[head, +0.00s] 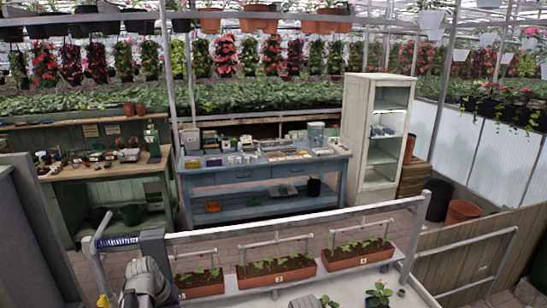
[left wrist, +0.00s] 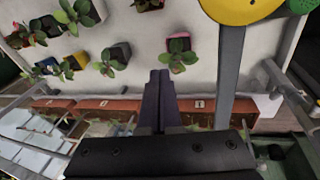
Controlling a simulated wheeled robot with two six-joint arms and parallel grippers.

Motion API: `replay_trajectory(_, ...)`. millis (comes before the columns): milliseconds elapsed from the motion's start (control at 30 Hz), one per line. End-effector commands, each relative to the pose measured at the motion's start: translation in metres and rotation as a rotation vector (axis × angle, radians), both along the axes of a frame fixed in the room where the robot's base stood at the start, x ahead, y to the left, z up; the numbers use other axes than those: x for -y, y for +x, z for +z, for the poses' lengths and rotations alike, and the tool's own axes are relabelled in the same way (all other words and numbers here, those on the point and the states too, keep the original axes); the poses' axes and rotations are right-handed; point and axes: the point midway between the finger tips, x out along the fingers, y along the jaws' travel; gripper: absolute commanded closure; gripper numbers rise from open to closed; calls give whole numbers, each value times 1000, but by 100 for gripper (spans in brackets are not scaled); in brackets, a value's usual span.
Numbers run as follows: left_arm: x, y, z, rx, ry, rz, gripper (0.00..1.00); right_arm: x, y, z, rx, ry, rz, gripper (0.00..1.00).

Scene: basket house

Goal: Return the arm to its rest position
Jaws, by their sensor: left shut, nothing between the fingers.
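My left gripper (left wrist: 159,76) shows in the left wrist view with its two dark fingers together and nothing between them. It is over a pale tray (left wrist: 225,115) that holds several small potted plants. One plant in a pink-red pot (left wrist: 178,54) is just right of the fingertips, and one in a dark pot (left wrist: 119,54) is to the left. In the head view a grey part of my arm is at the lower left, and the gripper's fingers cannot be made out there. My right gripper is in neither view.
Terracotta planters stand along the tray's far side, the middle one (head: 277,272) between two others. A metal rail frame (head: 290,223) rises around them. A blue workbench (head: 265,190), a wooden bench (head: 110,170) and a white cabinet (head: 377,135) stand beyond. A wooden fence (head: 470,255) is at right.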

Motion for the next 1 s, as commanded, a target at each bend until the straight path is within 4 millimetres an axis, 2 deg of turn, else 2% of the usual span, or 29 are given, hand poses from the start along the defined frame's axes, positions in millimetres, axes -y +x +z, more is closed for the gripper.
replay_trajectory(33, 33, -8, -24, -24, 19, -54, 100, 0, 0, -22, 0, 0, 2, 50)
replay_trajectory(200, 117, -34, -64, -97, 100, -200, 100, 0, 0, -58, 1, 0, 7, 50)
replay_trajectory(400, 195, -77, -106, -156, 213, -358, 100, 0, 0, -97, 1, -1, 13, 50)
replay_trajectory(500, 221, -97, -121, -170, 265, -420, 100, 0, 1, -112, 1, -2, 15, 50)
replay_trajectory(700, 249, -123, -136, -182, 334, -492, 100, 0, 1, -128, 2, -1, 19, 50)
replay_trajectory(1000, 255, -129, -137, -184, 354, -508, 100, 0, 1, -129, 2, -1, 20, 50)
